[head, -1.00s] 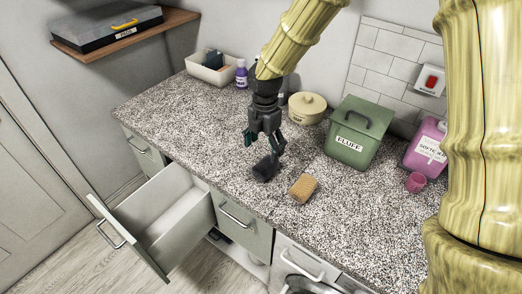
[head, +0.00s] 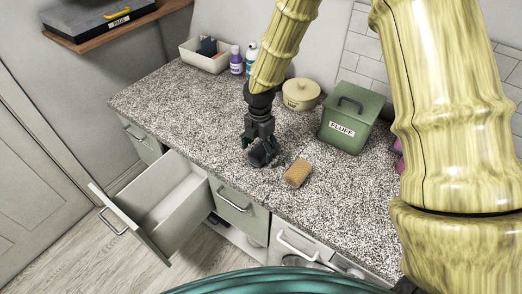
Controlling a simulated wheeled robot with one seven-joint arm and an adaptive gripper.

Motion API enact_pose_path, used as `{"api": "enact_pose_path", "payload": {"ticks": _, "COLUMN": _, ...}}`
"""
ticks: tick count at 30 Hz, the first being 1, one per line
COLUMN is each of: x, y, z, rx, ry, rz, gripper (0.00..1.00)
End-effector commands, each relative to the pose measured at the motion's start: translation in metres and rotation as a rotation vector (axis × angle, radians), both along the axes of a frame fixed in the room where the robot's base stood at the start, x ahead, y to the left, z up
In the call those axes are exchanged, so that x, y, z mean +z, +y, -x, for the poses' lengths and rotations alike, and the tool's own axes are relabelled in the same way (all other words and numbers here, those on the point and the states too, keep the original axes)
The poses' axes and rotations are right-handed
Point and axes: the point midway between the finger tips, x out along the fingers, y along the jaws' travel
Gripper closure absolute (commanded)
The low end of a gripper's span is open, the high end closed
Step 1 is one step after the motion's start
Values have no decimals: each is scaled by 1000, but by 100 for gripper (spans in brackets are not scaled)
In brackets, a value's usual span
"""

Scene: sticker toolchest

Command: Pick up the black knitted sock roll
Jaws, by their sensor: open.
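The black knitted sock roll (head: 257,159) lies on the speckled countertop, left of the tan brush-like block. My gripper (head: 262,151) is right over it, pointing down, with its open fingers low around or just beside the roll. Dark fingers and dark roll overlap in the head view, so I cannot tell whether they touch. Part of the roll is hidden behind the fingers.
The tan block (head: 297,173) lies close to the right. A green FLUFF bin (head: 345,131), a cream lidded pot (head: 300,95), bottles (head: 236,62) and a white tub (head: 203,59) stand behind. An open drawer (head: 172,205) juts out at front left. The counter's left is clear.

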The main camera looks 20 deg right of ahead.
Motion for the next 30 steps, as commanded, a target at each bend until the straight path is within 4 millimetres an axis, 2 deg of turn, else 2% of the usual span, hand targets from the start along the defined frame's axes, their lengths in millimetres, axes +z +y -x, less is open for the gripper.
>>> {"api": "enact_pose_path", "payload": {"ticks": 9, "x": -27, "y": 1, "z": -3, "rx": 3, "ry": 4, "rz": 1, "gripper": 21}}
{"api": "enact_pose_path", "payload": {"ticks": 18, "x": -30, "y": 1, "z": -3, "rx": 2, "ry": 2, "rz": 0, "gripper": 21}}
{"api": "enact_pose_path", "payload": {"ticks": 20, "x": -30, "y": 1, "z": -3, "rx": 2, "ry": 2, "rz": 0, "gripper": 29}}
{"api": "enact_pose_path", "payload": {"ticks": 27, "x": -30, "y": 1, "z": -3, "rx": 2, "ry": 2, "rz": 0, "gripper": 71}}
{"api": "enact_pose_path", "payload": {"ticks": 30, "x": -30, "y": 1, "z": -3, "rx": 2, "ry": 2, "rz": 0, "gripper": 71}}
